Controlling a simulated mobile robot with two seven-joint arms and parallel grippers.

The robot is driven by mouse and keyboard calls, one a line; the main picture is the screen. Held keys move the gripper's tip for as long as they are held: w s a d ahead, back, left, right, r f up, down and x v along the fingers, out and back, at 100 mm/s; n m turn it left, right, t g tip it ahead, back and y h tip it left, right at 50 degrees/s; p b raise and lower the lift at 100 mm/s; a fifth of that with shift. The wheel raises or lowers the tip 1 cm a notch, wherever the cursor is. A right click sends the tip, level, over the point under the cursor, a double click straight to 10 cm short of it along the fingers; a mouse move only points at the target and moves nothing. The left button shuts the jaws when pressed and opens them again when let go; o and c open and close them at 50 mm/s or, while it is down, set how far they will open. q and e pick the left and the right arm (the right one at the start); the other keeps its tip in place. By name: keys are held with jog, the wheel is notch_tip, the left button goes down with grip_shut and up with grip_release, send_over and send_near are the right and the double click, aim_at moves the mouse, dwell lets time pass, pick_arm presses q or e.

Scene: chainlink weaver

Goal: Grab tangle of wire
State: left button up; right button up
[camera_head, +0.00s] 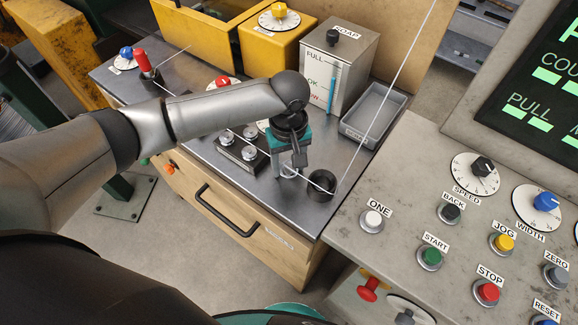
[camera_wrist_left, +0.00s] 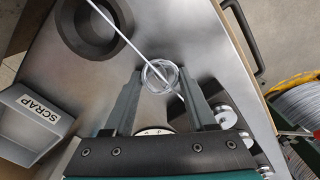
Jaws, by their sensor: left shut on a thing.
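The tangle of wire (camera_wrist_left: 160,75) is a small clear-silver coil on a thin white wire, between the fingers of my left gripper (camera_wrist_left: 166,82) in the left wrist view. In the head view the tangle (camera_head: 289,171) shows just below my left gripper (camera_head: 290,160), over the metal bench top. My left gripper points down and is shut on the tangle. The wire (camera_head: 385,105) comes down from the upper right to a dark round guide (camera_head: 322,185), then runs left past the gripper. My right gripper is not in view.
A grey scrap bin (camera_wrist_left: 30,120) stands on the bench; it also shows in the head view (camera_head: 372,113). A soap tank (camera_head: 338,65) is behind my wrist, and a roller block (camera_head: 240,148) is left of the gripper. A button panel (camera_head: 455,215) lies to the right.

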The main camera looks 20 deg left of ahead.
pick_arm(q)
jog(key=c, duration=0.4)
